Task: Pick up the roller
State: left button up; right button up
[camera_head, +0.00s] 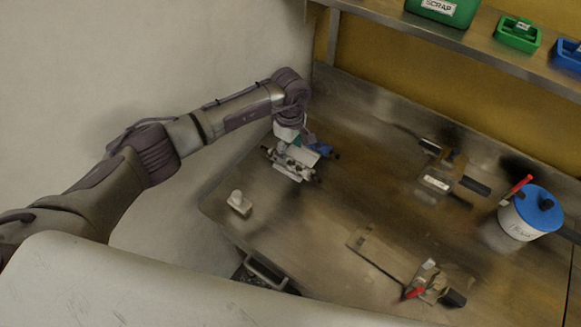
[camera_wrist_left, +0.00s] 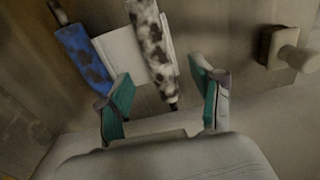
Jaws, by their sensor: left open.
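Two roller-like cylinders lie side by side at the table's left end: a white one with dark spots (camera_wrist_left: 153,45) and a blue one with brown stains (camera_wrist_left: 82,55). I cannot tell which is the named roller. In the head view, the pale one (camera_head: 292,170) and part of the blue one (camera_head: 318,148) show below my left gripper (camera_head: 290,138). In the left wrist view, my left gripper (camera_wrist_left: 165,98) is open, its green-padded fingers apart. The spotted cylinder's near end shows between them; contact is unclear. My right gripper is out of view.
A pale plate (camera_wrist_left: 120,45) lies partly under the cylinders. A small pale knobbed block (camera_head: 239,204) sits near the table's left edge. Tools (camera_head: 440,183) and a blue-lidded tub (camera_head: 520,220) stand at right. A shelf (camera_head: 480,50) with bins runs along the back.

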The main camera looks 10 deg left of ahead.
aim_at(291, 160)
pick_arm(q)
jog(key=shift+f, duration=0.65)
notch_tip(291, 160, down, 4)
jog(key=shift+r+b, duration=0.15)
jog(key=shift+b, duration=1)
jog(key=shift+w+f, duration=0.2)
jog(key=shift+f, duration=0.2)
jog(key=shift+c, duration=0.3)
jog(key=shift+s+r, duration=0.1)
jog(key=shift+c, duration=1.3)
grip_shut()
